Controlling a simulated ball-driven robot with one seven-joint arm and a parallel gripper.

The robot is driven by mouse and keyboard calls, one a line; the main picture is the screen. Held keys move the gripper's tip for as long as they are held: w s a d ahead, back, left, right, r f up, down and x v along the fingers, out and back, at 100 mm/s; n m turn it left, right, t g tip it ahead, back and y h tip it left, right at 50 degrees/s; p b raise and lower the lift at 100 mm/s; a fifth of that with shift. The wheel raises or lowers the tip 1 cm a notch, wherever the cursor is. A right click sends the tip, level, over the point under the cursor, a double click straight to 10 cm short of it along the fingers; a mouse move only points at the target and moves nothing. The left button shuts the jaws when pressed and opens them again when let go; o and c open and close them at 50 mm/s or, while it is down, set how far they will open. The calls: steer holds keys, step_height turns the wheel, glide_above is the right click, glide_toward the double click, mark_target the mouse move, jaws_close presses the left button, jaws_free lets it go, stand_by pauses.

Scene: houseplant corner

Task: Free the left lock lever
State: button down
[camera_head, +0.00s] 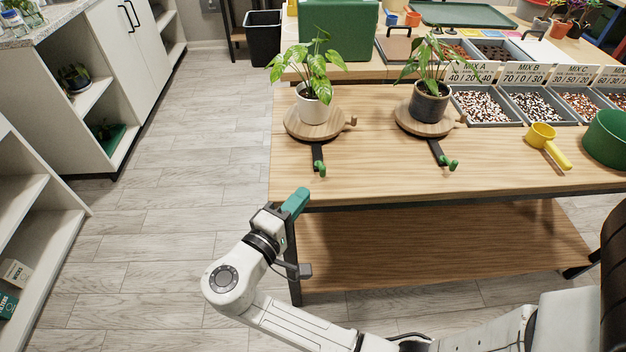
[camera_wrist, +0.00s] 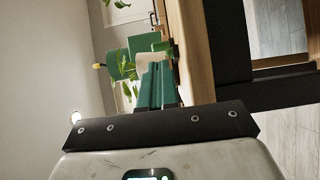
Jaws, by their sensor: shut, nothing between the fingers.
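The left lock lever (camera_head: 318,156) is a black bar with a green end knob. It sticks out toward the table's front edge from under the left round wooden turntable (camera_head: 294,126). A white pot (camera_head: 313,108) with a leafy plant stands on that turntable. My gripper (camera_head: 302,194) has teal fingers and is in front of the table's front edge, below and left of the lever knob, apart from it. In the wrist view its fingers (camera_wrist: 158,66) are shut together and empty. A small green piece (camera_wrist: 163,46) shows just beyond the fingertips; I cannot tell for sure that it is the knob.
A second lever (camera_head: 437,152) with a green knob lies under the right turntable (camera_head: 405,124), which bears a dark pot (camera_head: 429,104). A yellow scoop (camera_head: 548,143) and a green bowl (camera_head: 606,139) are at the right. The tabletop (camera_head: 375,170) between the levers is clear.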

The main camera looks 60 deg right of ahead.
mark_target(334, 189)
steer(key=d, duration=0.5)
steer(key=shift+w+d, duration=0.15)
steer(key=shift+d, duration=0.2)
steer(key=shift+s+d+n+t+p, duration=0.2)
steer(key=shift+s+n+t+p, duration=0.3)
steer(key=shift+n+t, duration=0.45)
steer(key=shift+t, duration=0.45)
steer(key=n+t, duration=0.1)
steer(key=s+d+n+t+y, duration=0.1)
steer(key=shift+s+t, duration=0.1)
steer(key=shift+t, duration=0.3)
steer(key=n+t+y, duration=0.1)
steer(key=s+d+n+t+y, duration=0.1)
steer(key=t, duration=0.1)
steer(key=n+t+y+b, duration=0.1)
steer(key=t, duration=0.1)
steer(key=shift+s+d+f+n, duration=0.15)
steer(key=shift+d+f+n, duration=0.05)
steer(key=shift+d+n, duration=0.15)
steer(key=shift+s+d+r+b, duration=0.1)
steer(key=shift+s+d+b, duration=0.05)
steer(key=shift+d+b, duration=0.5)
steer(key=shift+s+d+r+b, duration=0.15)
steer(key=shift+d+b, duration=0.3)
steer(key=shift+d, duration=0.35)
steer(key=shift+f, duration=0.1)
